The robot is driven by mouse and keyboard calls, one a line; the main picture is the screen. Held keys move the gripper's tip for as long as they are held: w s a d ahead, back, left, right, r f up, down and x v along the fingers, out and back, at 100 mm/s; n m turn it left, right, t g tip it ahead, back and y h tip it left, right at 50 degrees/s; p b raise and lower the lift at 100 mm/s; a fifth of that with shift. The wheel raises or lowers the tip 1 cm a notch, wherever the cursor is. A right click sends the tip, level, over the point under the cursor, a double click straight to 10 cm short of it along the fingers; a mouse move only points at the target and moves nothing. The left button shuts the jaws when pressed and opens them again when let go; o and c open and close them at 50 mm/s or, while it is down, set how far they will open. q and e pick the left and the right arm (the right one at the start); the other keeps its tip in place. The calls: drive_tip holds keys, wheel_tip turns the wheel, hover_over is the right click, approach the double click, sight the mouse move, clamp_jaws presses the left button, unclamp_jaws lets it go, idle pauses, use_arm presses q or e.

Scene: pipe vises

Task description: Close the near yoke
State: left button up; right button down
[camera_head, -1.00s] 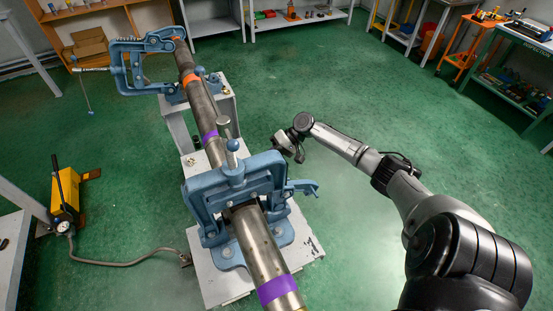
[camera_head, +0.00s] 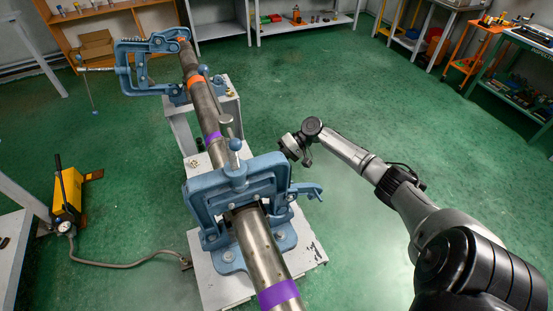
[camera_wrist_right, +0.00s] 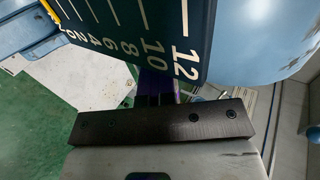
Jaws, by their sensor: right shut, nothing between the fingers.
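The near yoke (camera_head: 236,185) is a blue frame standing upright over the grey steel pipe (camera_head: 260,250) on the near vise. A blue hooked latch (camera_head: 306,190) sticks out at its right side. My right gripper (camera_head: 294,148) is just beyond and to the right of the yoke, apart from it in the head view. The right wrist view shows the gripper's dark crossbar, with its shut fingers (camera_wrist_right: 156,88) partly hidden behind a dark blue plate (camera_wrist_right: 150,40) with white numbers. I cannot tell whether they touch it. My left gripper is out of view.
The far yoke (camera_head: 146,50) is swung out to the left of the pipe. A yellow hand pump (camera_head: 68,195) with a hose sits on the floor at left. Shelves and tables line the far edges. The green floor right of the vises is clear apart from my right arm.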

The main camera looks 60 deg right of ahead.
drive_tip(key=s+d+r+p, duration=0.2)
drive_tip(key=s+d+r, duration=0.2)
drive_tip(key=r, duration=0.5)
drive_tip(key=shift+s+d+r, duration=0.15)
drive_tip(key=shift+d+r, duration=0.15)
drive_tip(key=shift+d, duration=0.75)
